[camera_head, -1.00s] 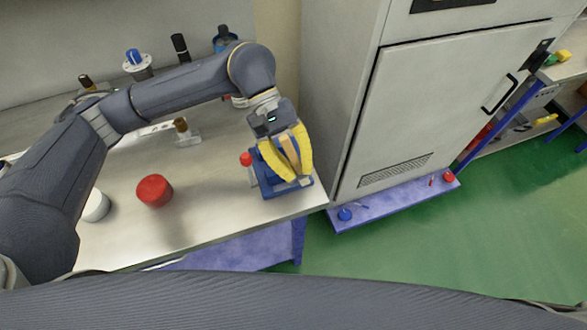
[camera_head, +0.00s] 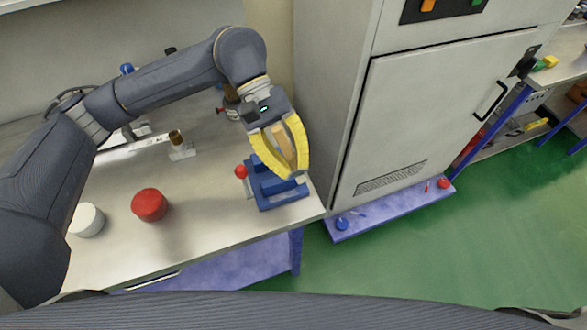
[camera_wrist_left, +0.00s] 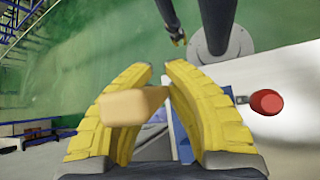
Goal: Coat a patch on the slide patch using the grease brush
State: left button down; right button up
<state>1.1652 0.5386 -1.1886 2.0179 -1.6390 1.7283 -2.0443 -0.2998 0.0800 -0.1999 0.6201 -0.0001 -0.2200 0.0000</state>
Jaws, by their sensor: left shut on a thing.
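My left gripper (camera_head: 297,176) has yellow fingers and is shut on the grease brush (camera_head: 284,146), a tan wooden handle between them. The handle also shows between the fingers in the left wrist view (camera_wrist_left: 132,106). The brush's bristle end is hidden. The fingertips are over the blue slide device (camera_head: 285,200) near the table's right end; whether the brush touches it I cannot tell. A red knob (camera_head: 241,172) stands at the device's left side. The slide patch itself cannot be made out.
A red round pot (camera_head: 149,205) and a white round pot (camera_head: 88,220) stand on the metal table (camera_head: 205,215). A small stand (camera_head: 181,147) is behind them. A tall grey cabinet (camera_head: 400,125) rises close right of the gripper. The table's front middle is clear.

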aim_at(292, 150)
pick_arm(q)
jog(key=shift+r, duration=0.2)
jog(key=shift+r, duration=0.15)
jog(key=shift+r, duration=1.4)
jog(key=shift+f, duration=0.15)
